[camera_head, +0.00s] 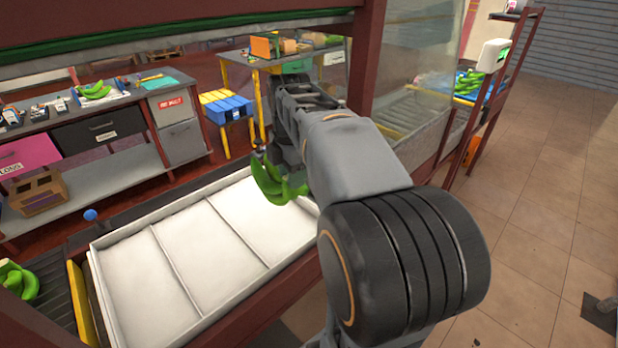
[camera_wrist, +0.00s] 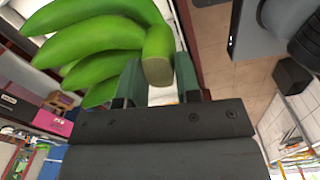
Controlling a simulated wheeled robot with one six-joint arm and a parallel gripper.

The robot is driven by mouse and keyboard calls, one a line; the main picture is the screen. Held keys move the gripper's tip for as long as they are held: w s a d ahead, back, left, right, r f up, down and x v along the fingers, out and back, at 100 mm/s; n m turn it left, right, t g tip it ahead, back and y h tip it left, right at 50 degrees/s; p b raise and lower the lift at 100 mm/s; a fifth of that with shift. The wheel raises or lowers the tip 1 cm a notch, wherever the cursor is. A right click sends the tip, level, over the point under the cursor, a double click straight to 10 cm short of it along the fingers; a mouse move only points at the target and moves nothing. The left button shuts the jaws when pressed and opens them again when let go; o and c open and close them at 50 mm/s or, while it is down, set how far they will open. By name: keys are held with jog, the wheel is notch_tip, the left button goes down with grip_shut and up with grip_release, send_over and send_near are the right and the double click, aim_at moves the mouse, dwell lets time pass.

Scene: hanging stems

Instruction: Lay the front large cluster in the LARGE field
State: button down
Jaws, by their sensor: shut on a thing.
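A green banana cluster (camera_head: 277,184) hangs from my gripper (camera_head: 262,150) over the right part of a white tray (camera_head: 150,270). In the wrist view, my gripper (camera_wrist: 160,85) is shut on the cluster's cut stem, and the green fingers of the cluster (camera_wrist: 95,45) spread up and to the left. The tray has thin dividers that split it into 3 visible fields, all bare where I can see them. I cannot read any label for the LARGE field. My arm hides the tray's far right end.
Another green cluster (camera_head: 18,280) lies at the far left beside a yellow bar (camera_head: 78,300). A blue knob (camera_head: 90,214) stands at the tray's back left. A dark red frame post (camera_head: 372,50) rises behind my arm. A bench with drawers (camera_head: 100,128) stands beyond.

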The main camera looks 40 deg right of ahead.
jog(key=shift+n, duration=0.6)
jog(key=w+f, duration=0.2)
jog(key=w+d+f+p, duration=0.1)
jog(key=w+f, duration=0.1)
jog(key=w, duration=0.1)
jog(key=w+f, duration=0.2)
jog(key=shift+w+d+f, duration=0.1)
jog(key=shift+w+d, duration=0.1)
jog(key=shift+w, duration=0.15)
jog(key=w+f+n+b, duration=0.1)
jog(key=w+f, duration=0.4)
jog(key=f, duration=0.6)
jog(key=shift+w+d+f, duration=0.15)
jog(key=shift+f+b, duration=0.25)
jog(key=shift+b, duration=0.1)
jog(key=c, duration=1)
grip_release()
jog(key=shift+c, duration=0.2)
jog(key=o, duration=0.3)
jog(key=shift+f, duration=0.1)
